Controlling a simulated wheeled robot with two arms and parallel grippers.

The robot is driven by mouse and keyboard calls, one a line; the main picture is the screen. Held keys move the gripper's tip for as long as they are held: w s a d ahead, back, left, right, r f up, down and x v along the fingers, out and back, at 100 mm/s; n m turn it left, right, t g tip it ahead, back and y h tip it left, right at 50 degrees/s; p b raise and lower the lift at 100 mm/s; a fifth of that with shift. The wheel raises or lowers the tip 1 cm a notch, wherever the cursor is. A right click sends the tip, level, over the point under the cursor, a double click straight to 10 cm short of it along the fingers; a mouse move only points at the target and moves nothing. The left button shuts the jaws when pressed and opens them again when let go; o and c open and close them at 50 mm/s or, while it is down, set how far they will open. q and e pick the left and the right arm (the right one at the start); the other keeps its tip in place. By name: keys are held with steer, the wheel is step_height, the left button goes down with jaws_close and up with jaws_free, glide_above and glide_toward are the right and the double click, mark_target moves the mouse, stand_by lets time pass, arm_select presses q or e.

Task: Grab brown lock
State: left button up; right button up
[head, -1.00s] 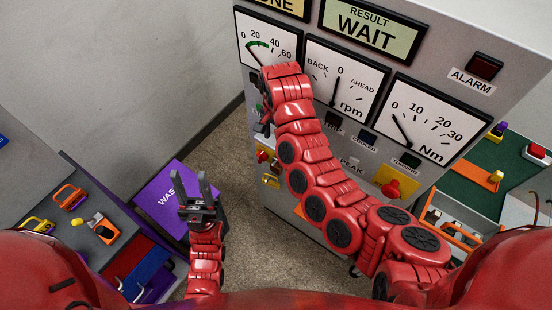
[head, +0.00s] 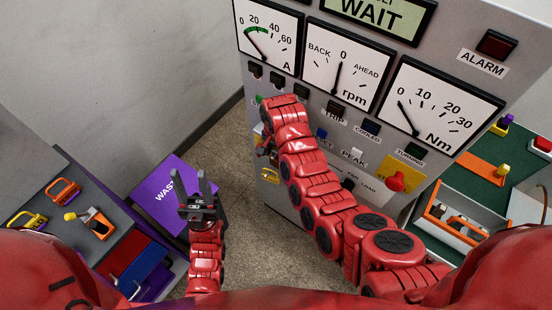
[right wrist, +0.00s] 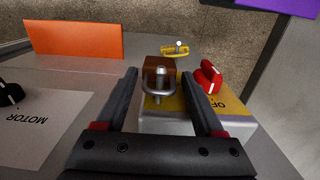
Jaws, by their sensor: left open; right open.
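The brown lock (right wrist: 160,70), a small block with a metal shackle (right wrist: 158,92), sits by a yellow plate marked OFF (right wrist: 215,104) in the right wrist view. My right gripper (right wrist: 160,78) is open, with one finger on each side of the lock. I cannot tell whether the fingers touch it. In the head view my right gripper is mostly hidden behind its own arm at the cabinet's left side, and I cannot make out the lock there. My left gripper (head: 198,190) is open and empty, over the floor by the purple WASTE box (head: 165,190).
A red knob (right wrist: 209,77) stands close to the right finger, and a yellow loop (right wrist: 176,50) lies beyond the lock. An orange plate (right wrist: 72,40) is at the left. The grey cabinet (head: 300,130) carries meters and buttons. A bench with locks (head: 62,190) stands left.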

steer(key=shift+s+f+p, duration=0.1)
steer(key=shift+f+p, duration=0.2)
steer(key=shift+f, duration=1.1)
jaws_close()
